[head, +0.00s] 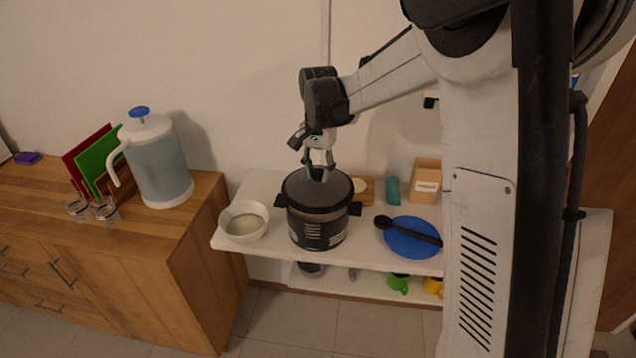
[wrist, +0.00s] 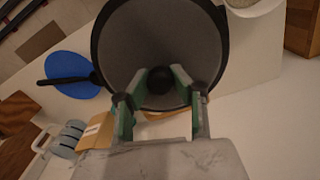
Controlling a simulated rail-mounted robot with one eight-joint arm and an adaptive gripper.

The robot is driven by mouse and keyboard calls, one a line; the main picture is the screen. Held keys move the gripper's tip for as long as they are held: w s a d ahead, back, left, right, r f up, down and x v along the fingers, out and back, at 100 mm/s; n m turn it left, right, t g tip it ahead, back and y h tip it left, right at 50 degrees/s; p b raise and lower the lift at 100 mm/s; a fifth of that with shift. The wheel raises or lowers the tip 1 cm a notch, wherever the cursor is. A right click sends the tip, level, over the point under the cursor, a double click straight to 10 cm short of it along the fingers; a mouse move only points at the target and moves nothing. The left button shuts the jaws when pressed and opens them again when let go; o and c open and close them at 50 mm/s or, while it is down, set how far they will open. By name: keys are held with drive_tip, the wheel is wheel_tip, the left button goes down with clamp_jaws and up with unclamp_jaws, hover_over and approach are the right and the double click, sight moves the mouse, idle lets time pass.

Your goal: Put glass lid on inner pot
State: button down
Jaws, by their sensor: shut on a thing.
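The glass lid (head: 310,189) is a dark round disc with a black knob, and it lies over the top of the dark pot (head: 318,233) on the white shelf. In the wrist view the lid (wrist: 140,45) fills the upper middle, with its knob (wrist: 160,80) between the green-padded fingertips. My gripper (head: 319,172) points down from above and is shut on the knob; it also shows in the wrist view (wrist: 160,84). The lid hides the inner pot, so I cannot tell whether the lid is fully seated or slightly raised.
A white bowl (head: 244,221) stands close at the pot's left. A blue plate (head: 412,238) with a black ladle (head: 409,230) lies at the right. A cardboard box (head: 426,181) and a teal item (head: 391,190) stand behind. A water jug (head: 157,165) is on the wooden cabinet.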

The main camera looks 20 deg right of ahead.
sight(318, 183)
drive_tip(key=shift+f, duration=1.95)
drive_tip(key=c, duration=1.5)
unclamp_jaws()
wheel_tip(318, 183, up, 11)
drive_tip(key=shift+r, duration=0.2)
drive_tip(key=shift+s+r, duration=0.25)
drive_tip(key=shift+r, duration=0.2)
drive_tip(key=s+r+n+t, duration=0.3)
drive_tip(key=s+r+n, duration=0.15)
drive_tip(key=s, duration=1.05)
drive_tip(key=s+f+n+t, duration=0.1)
drive_tip(key=s, duration=0.4)
drive_tip(key=s+f+n+t, duration=0.1)
drive_tip(key=s, duration=0.4)
drive_tip(key=s+f+n+t, duration=0.1)
drive_tip(key=s+f+t, duration=0.1)
drive_tip(key=s, duration=0.2)
drive_tip(key=shift+s+n, duration=0.25)
drive_tip(key=shift+s, duration=0.15)
